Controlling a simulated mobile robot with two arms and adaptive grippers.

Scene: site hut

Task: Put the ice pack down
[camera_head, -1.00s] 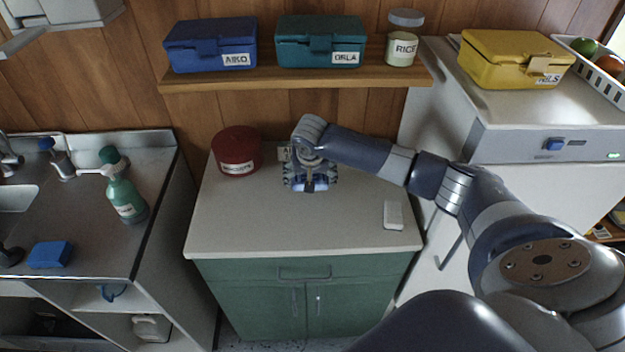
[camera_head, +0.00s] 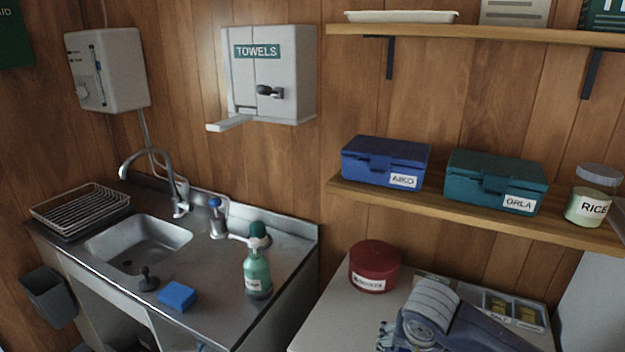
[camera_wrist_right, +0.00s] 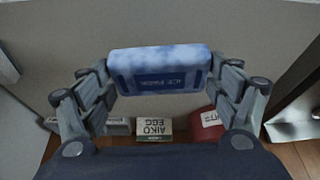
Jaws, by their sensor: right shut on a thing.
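The ice pack (camera_wrist_right: 161,69), a blue mottled block with a dark label, is in the right wrist view. My right gripper (camera_wrist_right: 160,78) is shut on it, with a finger at each end. The pale countertop (camera_wrist_right: 60,30) lies behind it; I cannot tell whether the pack touches it. In the head view, only part of my right gripper (camera_head: 384,336) shows at the bottom edge, over the counter beside the red tin (camera_head: 374,268), and the ice pack is out of sight there. My left gripper is not in view.
A divided tray (camera_head: 515,310) is at the counter's back. Left is a sink (camera_head: 140,245) with a green bottle (camera_head: 257,272) and blue sponge (camera_head: 177,296). Lunch boxes sit on the shelf above.

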